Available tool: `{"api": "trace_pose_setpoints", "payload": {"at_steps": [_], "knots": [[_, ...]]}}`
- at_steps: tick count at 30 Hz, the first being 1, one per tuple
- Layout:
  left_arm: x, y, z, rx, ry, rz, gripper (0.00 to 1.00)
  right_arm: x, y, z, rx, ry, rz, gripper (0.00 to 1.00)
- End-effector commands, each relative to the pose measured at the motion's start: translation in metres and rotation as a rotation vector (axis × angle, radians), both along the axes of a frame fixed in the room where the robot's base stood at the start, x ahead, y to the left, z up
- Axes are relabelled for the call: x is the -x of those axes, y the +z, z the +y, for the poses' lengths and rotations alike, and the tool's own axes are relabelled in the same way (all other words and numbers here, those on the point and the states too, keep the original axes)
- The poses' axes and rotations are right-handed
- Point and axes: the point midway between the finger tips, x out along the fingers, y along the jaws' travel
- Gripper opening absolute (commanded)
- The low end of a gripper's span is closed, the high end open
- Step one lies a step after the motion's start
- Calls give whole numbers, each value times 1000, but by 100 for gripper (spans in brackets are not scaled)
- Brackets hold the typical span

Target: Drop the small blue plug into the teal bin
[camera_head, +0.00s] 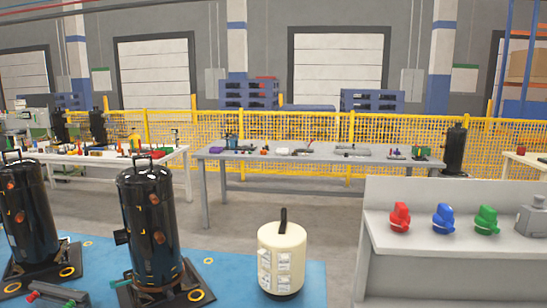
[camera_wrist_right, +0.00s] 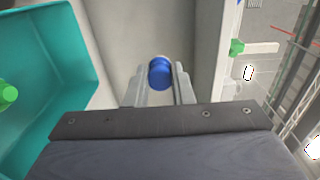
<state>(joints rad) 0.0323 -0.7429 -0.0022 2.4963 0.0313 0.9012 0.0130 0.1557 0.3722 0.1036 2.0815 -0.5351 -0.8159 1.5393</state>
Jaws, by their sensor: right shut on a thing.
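The small blue plug (camera_wrist_right: 160,74) shows in the right wrist view, between the two grey fingertips of my right gripper (camera_wrist_right: 160,80). The gripper is shut on it, with its rounded blue end facing the camera. The teal bin (camera_wrist_right: 62,45) fills the left side of that view. The plug is to the right of the bin's visible part, and its height relative to the rim is unclear. Neither gripper appears in the head view, and the bin is not visible there.
A green piece (camera_wrist_right: 8,94) shows against the bin at the left edge, and another green piece (camera_wrist_right: 236,46) is at right. In the head view, red (camera_head: 400,218), blue (camera_head: 443,218) and green (camera_head: 486,219) parts stand on a grey bench (camera_head: 385,235). A cream canister (camera_head: 282,250) stands centre front.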

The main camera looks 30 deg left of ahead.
Motion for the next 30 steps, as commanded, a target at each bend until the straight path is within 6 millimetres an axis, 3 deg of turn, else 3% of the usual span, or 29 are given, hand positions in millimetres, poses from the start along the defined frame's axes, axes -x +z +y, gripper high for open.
{"api": "trace_pose_setpoints", "payload": {"at_steps": [12,22,23,28,30], "knots": [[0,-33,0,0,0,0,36,0,-49,1,1,1,2,0],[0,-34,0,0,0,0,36,1,-52,1,0,0,0,0],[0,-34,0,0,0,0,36,1,-52,1,0,0,0,24],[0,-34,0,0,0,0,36,0,-52,0,0,0,0,46],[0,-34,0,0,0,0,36,0,-51,0,0,0,0,46]]}}
